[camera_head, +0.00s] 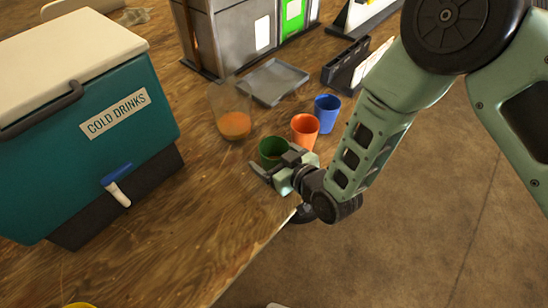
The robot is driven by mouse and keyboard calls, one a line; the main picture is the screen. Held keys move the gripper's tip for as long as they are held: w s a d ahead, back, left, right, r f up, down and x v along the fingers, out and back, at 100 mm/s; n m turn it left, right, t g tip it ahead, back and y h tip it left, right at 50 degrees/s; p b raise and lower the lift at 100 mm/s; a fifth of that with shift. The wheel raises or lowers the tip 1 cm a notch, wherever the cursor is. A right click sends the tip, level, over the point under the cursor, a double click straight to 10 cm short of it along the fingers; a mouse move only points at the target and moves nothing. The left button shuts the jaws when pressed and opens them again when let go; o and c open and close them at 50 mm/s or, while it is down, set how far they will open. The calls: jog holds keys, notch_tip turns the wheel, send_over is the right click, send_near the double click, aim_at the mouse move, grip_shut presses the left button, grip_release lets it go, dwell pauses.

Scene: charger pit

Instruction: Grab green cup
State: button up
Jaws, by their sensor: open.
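The green cup (272,147) stands upright near the right edge of the wooden table (200,225). My gripper (276,169) is at the near side of the cup, low over the table edge. Its jaws are open, with one finger to the left of the cup's lower front and the other over its right side. The gripper hides the lower right part of the cup. I cannot tell whether a finger touches it.
An orange cup (304,131) and a blue cup (327,113) stand close behind it. A clear pitcher (232,121) with orange drink is behind left. A grey tray (273,81) and black holder (345,68) lie farther back. A teal cooler (75,150) fills the left.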

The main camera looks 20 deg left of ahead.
jog(key=c, duration=1.1)
jog(key=shift+r, duration=0.2)
